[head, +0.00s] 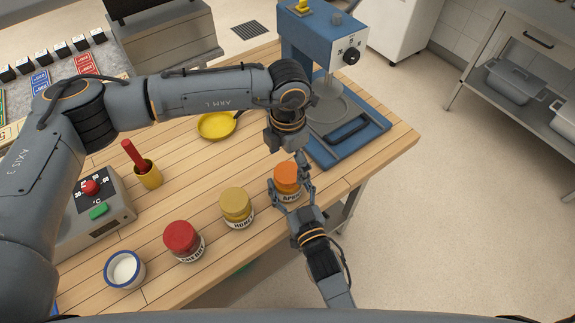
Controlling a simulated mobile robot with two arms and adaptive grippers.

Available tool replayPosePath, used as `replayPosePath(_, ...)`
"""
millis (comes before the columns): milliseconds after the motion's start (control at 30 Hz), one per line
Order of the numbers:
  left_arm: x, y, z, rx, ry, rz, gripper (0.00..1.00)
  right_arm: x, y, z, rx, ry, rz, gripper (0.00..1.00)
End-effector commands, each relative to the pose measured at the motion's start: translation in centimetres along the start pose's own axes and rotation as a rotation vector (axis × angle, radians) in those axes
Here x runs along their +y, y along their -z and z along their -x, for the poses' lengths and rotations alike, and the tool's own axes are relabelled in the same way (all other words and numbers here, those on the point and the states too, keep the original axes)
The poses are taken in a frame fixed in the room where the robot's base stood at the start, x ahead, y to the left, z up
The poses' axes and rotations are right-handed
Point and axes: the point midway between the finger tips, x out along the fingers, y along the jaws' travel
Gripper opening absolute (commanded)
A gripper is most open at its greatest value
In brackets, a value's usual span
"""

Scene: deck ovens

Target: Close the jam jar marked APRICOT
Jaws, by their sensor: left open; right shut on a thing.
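The jam jar marked APRICOT (291,198) stands on the wooden table near its front right edge; only the first letters of its label show. An orange lid (287,176) is on top of the jar; I cannot tell how tightly it sits. My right gripper (289,191) comes from the front and is shut on the jar, its fingers on either side. My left gripper (287,153) points down just behind and above the orange lid. It is open and holds nothing.
A honey jar (237,209) and a red-lidded cherry jar (184,240) stand to the left, with a blue-rimmed bowl (124,268) beyond. A blue machine (324,42) stands behind my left gripper. A yellow pan (215,126) and yellow cup (149,176) are farther back.

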Motion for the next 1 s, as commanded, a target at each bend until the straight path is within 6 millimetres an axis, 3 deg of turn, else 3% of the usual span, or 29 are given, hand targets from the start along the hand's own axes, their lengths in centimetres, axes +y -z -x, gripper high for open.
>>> replayPosePath(200, 0.1, -0.1, 5.0, -0.004, -0.003, 0.002, 0.88, 0.0, -0.1, 0.0, -0.002, 0.0, 0.0, 0.0)
replayPosePath(400, 0.1, 0.0, 8.1, -0.002, -0.001, 0.001, 0.88, 0.0, -0.1, 0.0, -0.002, 0.0, 0.0, 0.0)
replayPosePath(567, 0.0, 0.0, 9.2, 0.0, -0.001, 0.0, 0.88, 0.0, -0.1, 0.0, -0.002, 0.0, 0.0, 0.0)
replayPosePath(833, 0.0, 0.0, 9.4, 0.0, 0.0, 0.0, 0.88, 0.0, -0.1, 0.0, -0.002, 0.0, 0.0, 0.0)
replayPosePath(867, 0.0, 0.0, 9.4, 0.0, 0.0, 0.0, 0.88, 0.0, -0.1, 0.0, -0.002, 0.0, 0.0, 0.69)
replayPosePath(1000, 0.0, 0.0, 9.4, 0.0, 0.0, 0.0, 0.88, 0.0, -0.1, 0.0, -0.001, 0.0, 0.0, 0.93)
